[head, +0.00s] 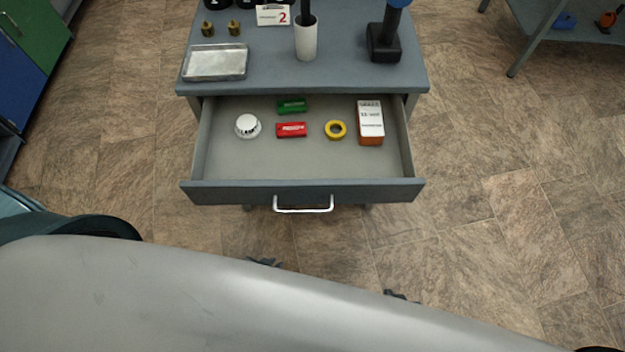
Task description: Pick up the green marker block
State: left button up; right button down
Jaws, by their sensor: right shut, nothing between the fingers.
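The green marker block (292,106) lies near the back of the open drawer (302,193), left of the middle. A red block (292,129) with white lettering lies just in front of it, with a small gap. Nothing covers the green block. The dark tip of my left gripper (265,262) shows past the edge of my large grey arm link, in front of the drawer. The dark tip of my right gripper (402,295) shows further right; it is shut and empty. Most of both grippers is hidden, and both are well apart from the block.
The drawer also holds a white round detector (248,126), a yellow ring (335,130) and an orange-and-white box (370,122). The drawer handle (303,210) faces me. On the cabinet top (270,75) stand a metal tray (216,62), a white cup (306,42) and a drill (384,42).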

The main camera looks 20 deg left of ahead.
aim_at(298, 104)
jog(key=l+u, duration=0.1)
jog(key=u, duration=0.3)
jog(key=l+u, duration=0.15)
jog(key=u, duration=0.2)
jog(key=i+l+u, duration=0.1)
jog(key=u, duration=0.3)
jog(key=l+u, duration=0.2)
jog(key=l, duration=0.25)
jog(key=k+l+u, duration=0.2)
jog(key=l, duration=0.2)
jog(key=l+u, duration=0.25)
jog(key=l, duration=0.15)
jog(key=k+l, duration=0.1)
jog(key=l, duration=0.25)
jog(key=k+l, duration=0.1)
jog(key=l, duration=0.2)
